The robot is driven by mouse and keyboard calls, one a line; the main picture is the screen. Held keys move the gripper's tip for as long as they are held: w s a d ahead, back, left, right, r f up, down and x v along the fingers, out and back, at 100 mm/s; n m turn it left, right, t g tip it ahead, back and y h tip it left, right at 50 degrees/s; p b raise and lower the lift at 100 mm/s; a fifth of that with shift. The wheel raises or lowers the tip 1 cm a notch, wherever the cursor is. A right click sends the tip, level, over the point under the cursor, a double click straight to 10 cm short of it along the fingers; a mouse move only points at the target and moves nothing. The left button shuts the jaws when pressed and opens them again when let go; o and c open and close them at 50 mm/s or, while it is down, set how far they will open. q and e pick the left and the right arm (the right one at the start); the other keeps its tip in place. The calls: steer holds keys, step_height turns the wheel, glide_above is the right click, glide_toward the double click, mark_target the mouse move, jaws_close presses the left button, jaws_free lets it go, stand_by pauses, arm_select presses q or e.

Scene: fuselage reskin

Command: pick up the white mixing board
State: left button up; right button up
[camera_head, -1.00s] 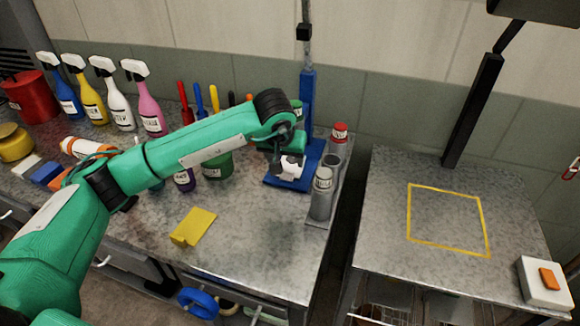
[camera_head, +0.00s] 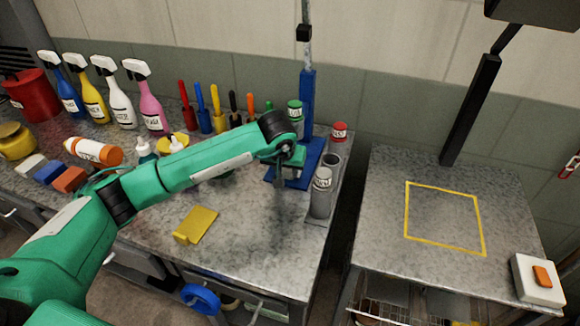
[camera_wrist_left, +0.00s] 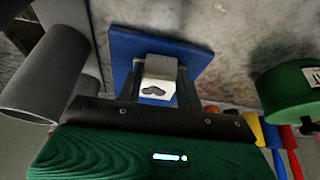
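I cannot pick out a flat white mixing board for certain in either view. My left gripper (camera_head: 281,188) hangs down beside the blue stand (camera_head: 309,95), and its fingertips are hard to make out in the head view. In the left wrist view, a small block with a grey top and a white, dark-marked face (camera_wrist_left: 158,88) shows between the dark fingers of my left gripper (camera_wrist_left: 157,95). I cannot tell whether they grip it or what it is. The blue base plate (camera_wrist_left: 125,45) lies beyond it. My right gripper is out of view.
Grey cylinders (camera_head: 321,195) stand close right of the gripper. A yellow piece (camera_head: 196,224) lies on the metal bench (camera_head: 245,240). Spray bottles (camera_head: 150,100) line the back. Across a gap, the right table (camera_head: 380,235) has an empty yellow outline and a white button box (camera_head: 539,280).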

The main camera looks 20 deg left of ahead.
arm_select(q)
steer(key=shift+c, duration=1)
steer(key=shift+r, duration=0.2)
